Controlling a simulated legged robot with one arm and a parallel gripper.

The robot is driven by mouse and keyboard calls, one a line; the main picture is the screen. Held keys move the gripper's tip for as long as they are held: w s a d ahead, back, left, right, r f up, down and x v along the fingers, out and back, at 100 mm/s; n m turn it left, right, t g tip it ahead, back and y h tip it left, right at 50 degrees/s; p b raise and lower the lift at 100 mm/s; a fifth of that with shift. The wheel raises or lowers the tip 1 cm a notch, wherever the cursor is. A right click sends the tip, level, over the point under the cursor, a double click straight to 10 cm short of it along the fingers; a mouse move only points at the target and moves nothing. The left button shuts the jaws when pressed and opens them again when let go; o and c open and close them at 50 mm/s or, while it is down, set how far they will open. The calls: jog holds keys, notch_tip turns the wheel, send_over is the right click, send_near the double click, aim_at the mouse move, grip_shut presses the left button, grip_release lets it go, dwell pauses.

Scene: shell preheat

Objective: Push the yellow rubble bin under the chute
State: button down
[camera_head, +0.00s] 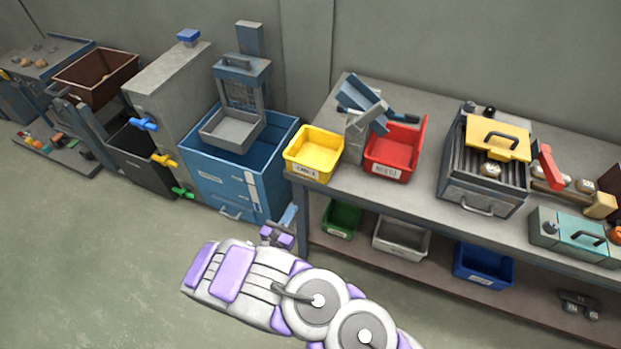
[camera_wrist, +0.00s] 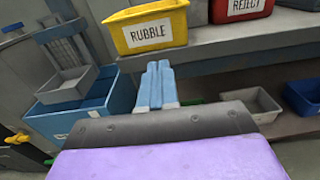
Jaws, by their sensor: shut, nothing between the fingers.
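The yellow rubble bin (camera_head: 314,153) stands open and upright at the left end of the workbench. Its RUBBLE label faces me in the wrist view (camera_wrist: 150,30). A blue-grey chute (camera_head: 361,101) on a grey stand slopes behind and between the yellow bin and the red REJECT bin (camera_head: 394,152). The yellow bin is left of the chute; the red bin is close to the chute's lower part. My gripper (camera_head: 289,213) is shut and empty, in front of and below the yellow bin, apart from it. Its blue fingers show together in the wrist view (camera_wrist: 157,82).
A blue cabinet (camera_head: 225,180) with a grey tray (camera_head: 232,130) stands left of the workbench (camera_head: 420,190). A grated box (camera_head: 482,180) with a yellow lid sits right of the red bin.

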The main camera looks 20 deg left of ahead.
jog(key=b, duration=0.4)
send_near(309, 174)
jog(key=w, duration=0.5)
jog(key=shift+d, duration=0.35)
jog(key=shift+w+a, duration=0.25)
jog(key=shift+w, duration=0.7)
jog(key=shift+d, duration=0.2)
jog(key=shift+w+d+r, duration=0.1)
